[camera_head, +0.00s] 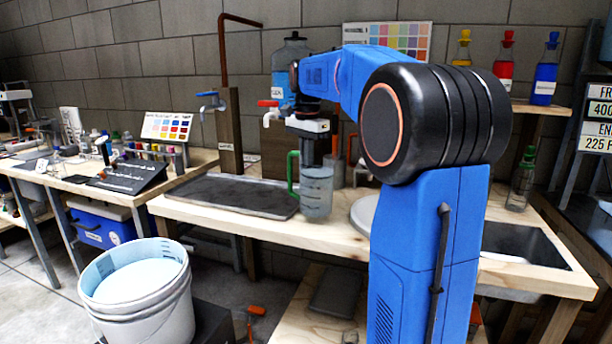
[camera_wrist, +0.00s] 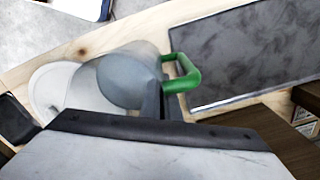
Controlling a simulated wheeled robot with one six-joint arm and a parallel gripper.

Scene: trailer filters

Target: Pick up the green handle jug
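The green handle jug is a clear, greyish jug (camera_head: 316,196) standing on the wooden bench beside the dark tray, with its green handle (camera_head: 292,172) on the left. In the wrist view the jug (camera_wrist: 124,76) is left of centre and its green handle (camera_wrist: 186,76) points right. My gripper (camera_head: 309,160) is directly above the jug, pointing down at its top. In the wrist view my gripper's dark fingers (camera_wrist: 163,98) are close together by the jug's rim and the handle's base. Whether they touch or hold the jug cannot be told.
The dark tray (camera_head: 232,195) lies left of the jug. Taps (camera_head: 210,100) with blue and red levers are behind it. A round grey disc (camera_head: 364,214) and a sink (camera_head: 525,243) are to the right, partly behind my arm. A white bucket (camera_head: 140,290) stands in front at left.

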